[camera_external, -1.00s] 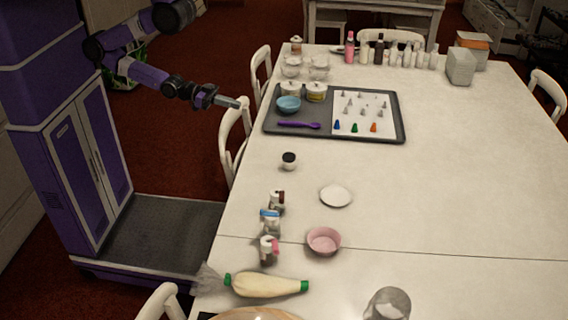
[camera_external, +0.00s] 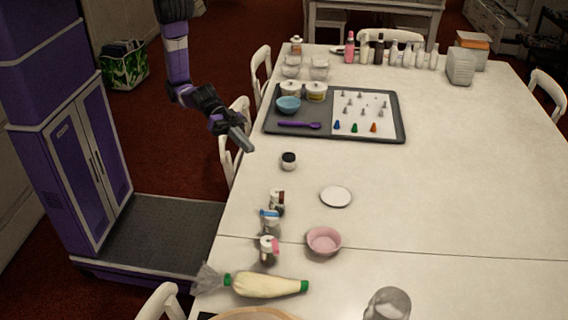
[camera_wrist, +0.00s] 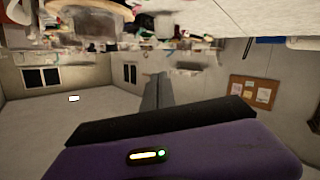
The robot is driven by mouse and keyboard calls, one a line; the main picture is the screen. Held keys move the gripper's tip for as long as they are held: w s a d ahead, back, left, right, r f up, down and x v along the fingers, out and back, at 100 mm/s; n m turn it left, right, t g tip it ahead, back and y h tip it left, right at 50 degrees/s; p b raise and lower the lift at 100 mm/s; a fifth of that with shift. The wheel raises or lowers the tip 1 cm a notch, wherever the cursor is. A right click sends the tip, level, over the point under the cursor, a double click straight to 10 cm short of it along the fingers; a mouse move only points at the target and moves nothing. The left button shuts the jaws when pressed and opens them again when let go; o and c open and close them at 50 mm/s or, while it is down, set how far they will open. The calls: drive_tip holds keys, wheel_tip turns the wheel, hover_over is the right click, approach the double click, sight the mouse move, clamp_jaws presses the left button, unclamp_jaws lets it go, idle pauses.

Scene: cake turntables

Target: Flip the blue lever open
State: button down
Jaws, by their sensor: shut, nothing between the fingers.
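A small spice jar with a blue-topped lid (camera_external: 270,216) stands near the left edge of the table; the blue part is the only blue on the jars there, and whether it is raised or flat is too small to tell. My gripper (camera_external: 247,147) is shut and empty, above the table's left edge and well behind the blue-topped jar, pointing down and to the right. Its closed fingers (camera_wrist: 158,92) also show in the wrist view, where I cannot make out the blue lever.
A brown-lidded jar (camera_external: 277,198) and a pink-lidded jar (camera_external: 268,248) stand close on either side. A black-lidded jar (camera_external: 288,161) is nearest my gripper. A white plate (camera_external: 336,196), pink bowl (camera_external: 323,240) and piping bag (camera_external: 268,285) lie around. A grey tray (camera_external: 318,133) is behind.

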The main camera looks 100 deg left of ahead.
sight(269, 212)
drive_tip(key=s+d+n+g+y, duration=0.2)
drive_tip(key=d+n, duration=0.1)
drive_tip(key=d, duration=0.5)
drive_tip(key=s+a+f+n+g+y, duration=0.1)
drive_tip(key=a+f+n+g+y, duration=0.1)
drive_tip(key=a+f+n+y, duration=0.3)
drive_tip(key=shift+s+a+f+n+y+p, duration=0.4)
drive_tip(key=shift+a+f+n, duration=0.25)
drive_tip(key=shift+a+n, duration=0.3)
drive_tip(key=shift+d, duration=0.1)
drive_tip(key=w+d+f+p, duration=0.1)
drive_tip(key=w+d+f, duration=0.5)
drive_tip(key=w+f, duration=0.1)
drive_tip(key=shift+w+f, duration=0.15)
drive_tip(key=shift+f, duration=0.4)
